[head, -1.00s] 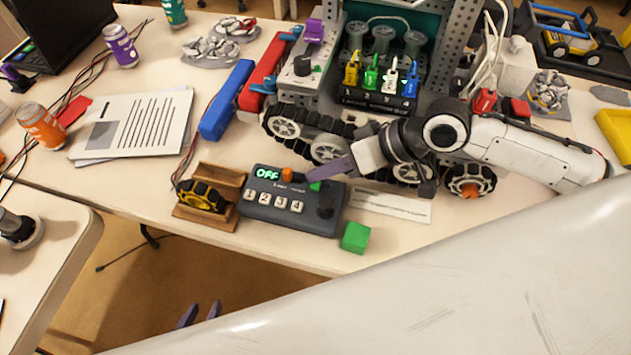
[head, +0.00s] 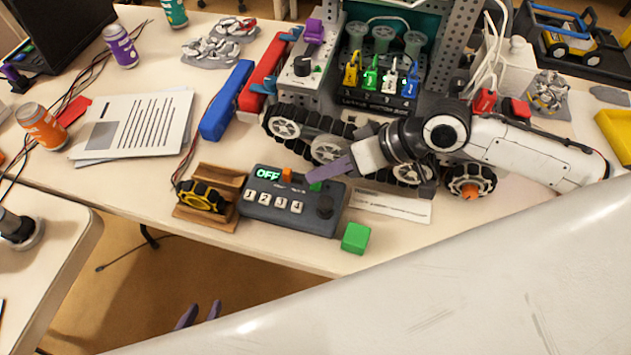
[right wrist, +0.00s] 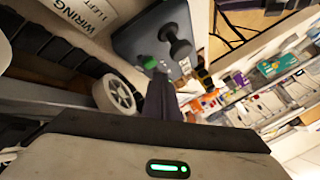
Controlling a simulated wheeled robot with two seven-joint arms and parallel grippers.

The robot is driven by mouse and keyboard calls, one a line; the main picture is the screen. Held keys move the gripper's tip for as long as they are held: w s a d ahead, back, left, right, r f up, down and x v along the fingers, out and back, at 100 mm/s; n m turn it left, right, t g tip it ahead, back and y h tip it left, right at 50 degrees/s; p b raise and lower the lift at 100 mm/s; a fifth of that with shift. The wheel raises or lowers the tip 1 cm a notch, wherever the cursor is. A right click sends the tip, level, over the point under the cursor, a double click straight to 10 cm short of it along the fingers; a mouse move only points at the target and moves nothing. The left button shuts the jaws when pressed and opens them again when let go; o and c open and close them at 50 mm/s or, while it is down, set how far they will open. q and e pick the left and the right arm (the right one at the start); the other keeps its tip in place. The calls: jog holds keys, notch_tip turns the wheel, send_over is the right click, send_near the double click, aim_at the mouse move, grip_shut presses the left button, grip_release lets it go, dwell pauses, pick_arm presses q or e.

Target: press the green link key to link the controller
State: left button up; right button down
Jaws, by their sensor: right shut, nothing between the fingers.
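The dark grey controller (head: 265,212) lies on the table in the head view. Its lit display reads OFF, and it has an orange switch, numbered white keys and a black joystick (head: 325,205). The green link key (head: 316,187) is partly hidden by my right gripper (head: 312,180), whose purple fingers are shut and empty. Their tips are at or just over the key; contact cannot be told. In the right wrist view the green key (right wrist: 146,62) shows just past the fingertips (right wrist: 158,80). My left gripper (head: 199,316) is open and empty, low at the picture's bottom.
A loose green cube (head: 356,238) lies by the controller's front right corner. A paper strip (head: 395,206) lies to the right.

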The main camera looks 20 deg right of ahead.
jog(key=shift+f, duration=0.15)
dwell(0.5)
jog(key=shift+s+f, duration=0.1)
jog(key=shift+f, duration=0.15)
